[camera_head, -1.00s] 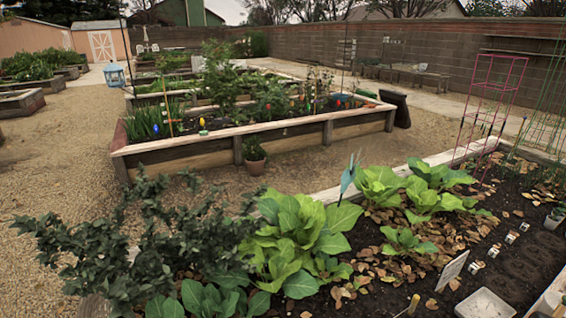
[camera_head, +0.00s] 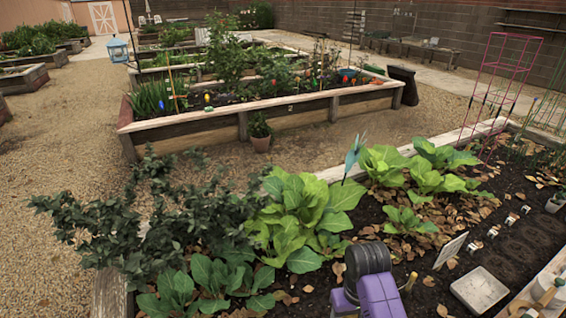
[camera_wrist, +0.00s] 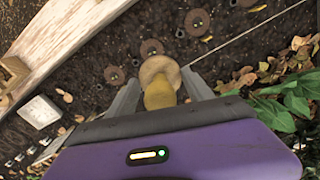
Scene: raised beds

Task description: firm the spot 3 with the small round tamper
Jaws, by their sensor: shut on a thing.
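In the wrist view my gripper (camera_wrist: 160,90) is shut on a tamper (camera_wrist: 159,70) with a yellow handle and a round, pale wooden foot. The tamper is between the two grey fingers, over dark soil. Several round brown spots show in the soil past it, among them one at the upper middle (camera_wrist: 197,22), one nearer (camera_wrist: 151,48) and one to the left (camera_wrist: 114,76). I read no numbers, so I cannot tell which is spot 3. The tamper's foot hides the soil behind it; contact is unclear. The head view does not show the gripper's fingers.
A pale tray (camera_head: 480,289) lies on the soil, beside a small white sign (camera_head: 450,250). Several small markers (camera_head: 492,233) stand in a row by darker soil patches. A wooden board (camera_head: 540,290) with tools is at right. Leafy plants (camera_head: 300,215) crowd the left.

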